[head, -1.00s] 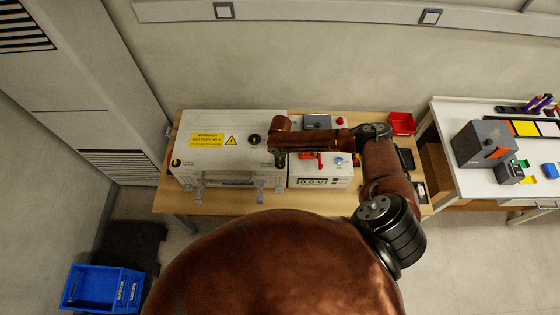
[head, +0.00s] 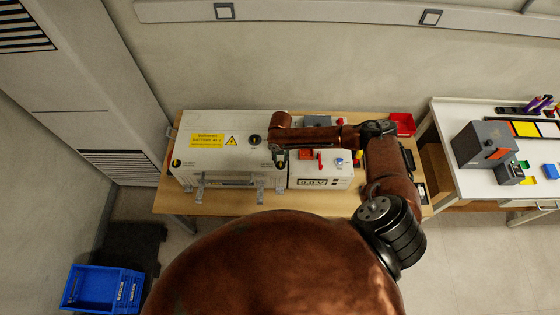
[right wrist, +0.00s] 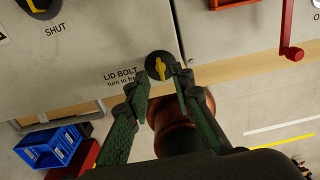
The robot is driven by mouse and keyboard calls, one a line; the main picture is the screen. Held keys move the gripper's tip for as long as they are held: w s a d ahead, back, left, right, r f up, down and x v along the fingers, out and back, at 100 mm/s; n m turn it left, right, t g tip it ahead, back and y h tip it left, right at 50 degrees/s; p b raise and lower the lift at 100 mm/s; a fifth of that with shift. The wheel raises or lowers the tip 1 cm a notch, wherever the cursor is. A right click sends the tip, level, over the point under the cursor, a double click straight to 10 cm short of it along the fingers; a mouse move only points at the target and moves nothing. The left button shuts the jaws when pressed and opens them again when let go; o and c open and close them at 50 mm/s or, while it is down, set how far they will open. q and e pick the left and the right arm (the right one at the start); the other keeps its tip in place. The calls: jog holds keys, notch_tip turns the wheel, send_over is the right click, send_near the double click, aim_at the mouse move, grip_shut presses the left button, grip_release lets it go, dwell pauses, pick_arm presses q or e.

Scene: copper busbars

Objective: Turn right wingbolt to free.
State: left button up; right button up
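The right wingbolt (right wrist: 159,66) is a yellow wing on a round black base at the lid corner, beside the printed words "LID BOLT turn to free". In the right wrist view its wing stands nearly upright in the picture. My right gripper (right wrist: 160,76) is open, with one dark fingertip on each side of the bolt; I cannot tell whether either touches it. In the head view my right gripper (head: 281,158) is over the right front part of the white battery box (head: 215,160) and hides the bolt. My left gripper is in neither view.
A black knob with a yellow handle (right wrist: 38,5) is marked "SHUT". A unit with a display (head: 312,183) and a red lever (right wrist: 291,52) adjoins the box on the right. A red bin (head: 402,123) stands at the table's back right. Blue crates (head: 100,288) are on the floor.

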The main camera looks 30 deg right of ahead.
aim_at(280, 163)
notch_tip(280, 163, up, 10)
jog(key=shift+f, duration=0.25)
jog(key=shift+f, duration=0.1)
dwell(0.4)
